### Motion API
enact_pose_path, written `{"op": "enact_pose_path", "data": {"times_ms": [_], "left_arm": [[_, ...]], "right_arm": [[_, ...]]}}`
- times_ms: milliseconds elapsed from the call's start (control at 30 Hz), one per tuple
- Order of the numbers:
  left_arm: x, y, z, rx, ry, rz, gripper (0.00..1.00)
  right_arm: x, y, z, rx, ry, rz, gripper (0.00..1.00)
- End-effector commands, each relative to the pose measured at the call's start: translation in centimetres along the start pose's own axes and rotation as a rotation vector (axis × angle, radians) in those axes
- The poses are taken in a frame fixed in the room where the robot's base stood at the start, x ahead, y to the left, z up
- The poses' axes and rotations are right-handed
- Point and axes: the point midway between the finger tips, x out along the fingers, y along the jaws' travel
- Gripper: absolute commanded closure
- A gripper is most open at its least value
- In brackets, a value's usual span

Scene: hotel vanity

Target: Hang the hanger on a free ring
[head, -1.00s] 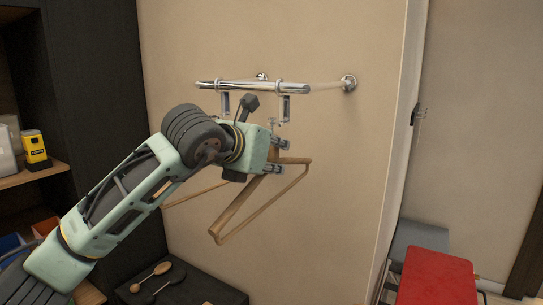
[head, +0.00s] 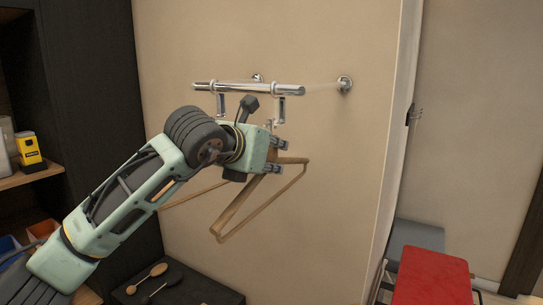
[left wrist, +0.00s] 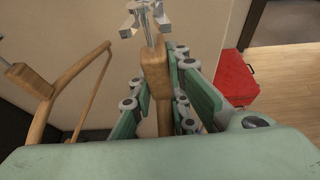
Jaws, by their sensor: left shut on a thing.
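A wooden hanger (head: 262,212) is held in my left gripper (head: 277,157), whose fingers are shut on its upper middle part. The left wrist view shows the wooden neck (left wrist: 155,72) between the green fingers. A chrome rail (head: 245,89) on the wall carries two rings, a left ring (head: 213,87) and a right ring (head: 275,89), each with a bracket below. The gripper is just below the right bracket. I cannot tell whether the hanger touches it. My right gripper is out of view.
A dark shelf unit (head: 90,110) stands at left with a yellow item (head: 29,149). A low dark surface (head: 205,290) below bears two brushes (head: 150,278). The wall around the rail is clear.

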Motion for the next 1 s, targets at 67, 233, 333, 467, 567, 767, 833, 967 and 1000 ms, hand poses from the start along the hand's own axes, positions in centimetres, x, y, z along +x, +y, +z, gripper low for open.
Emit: {"op": "enact_pose_path", "data": {"times_ms": [67, 233, 333, 467, 567, 767, 833, 967, 1000], "left_arm": [[-0.04, -0.01, 0.07, 0.0, -0.002, 0.0, 1.0], [0.01, 0.0, 0.03, 0.0, -0.002, 0.0, 1.0], [0.09, 0.02, 0.01, 0.0, -0.002, 0.0, 1.0], [0.17, 0.02, 0.02, 0.0, -0.001, 0.001, 1.0], [0.17, 0.01, 0.09, 0.0, -0.001, 0.0, 1.0], [0.15, 0.0, 0.14, 0.0, -0.001, 0.0, 1.0], [0.16, 0.0, 0.15, 0.0, -0.001, 0.0, 1.0], [0.25, -0.01, 0.22, 0.0, -0.001, 0.0, 1.0], [0.31, -0.01, 0.25, 0.0, -0.002, 0.0, 1.0]], "right_arm": [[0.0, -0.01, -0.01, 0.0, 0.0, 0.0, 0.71], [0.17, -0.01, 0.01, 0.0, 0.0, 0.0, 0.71], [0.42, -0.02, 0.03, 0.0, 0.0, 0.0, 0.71], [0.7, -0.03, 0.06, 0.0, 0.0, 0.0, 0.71], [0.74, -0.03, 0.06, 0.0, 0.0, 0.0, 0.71], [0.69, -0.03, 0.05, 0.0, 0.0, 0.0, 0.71], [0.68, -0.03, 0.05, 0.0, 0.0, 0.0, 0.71], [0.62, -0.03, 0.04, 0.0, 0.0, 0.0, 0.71], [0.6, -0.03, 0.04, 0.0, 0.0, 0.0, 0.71]]}}
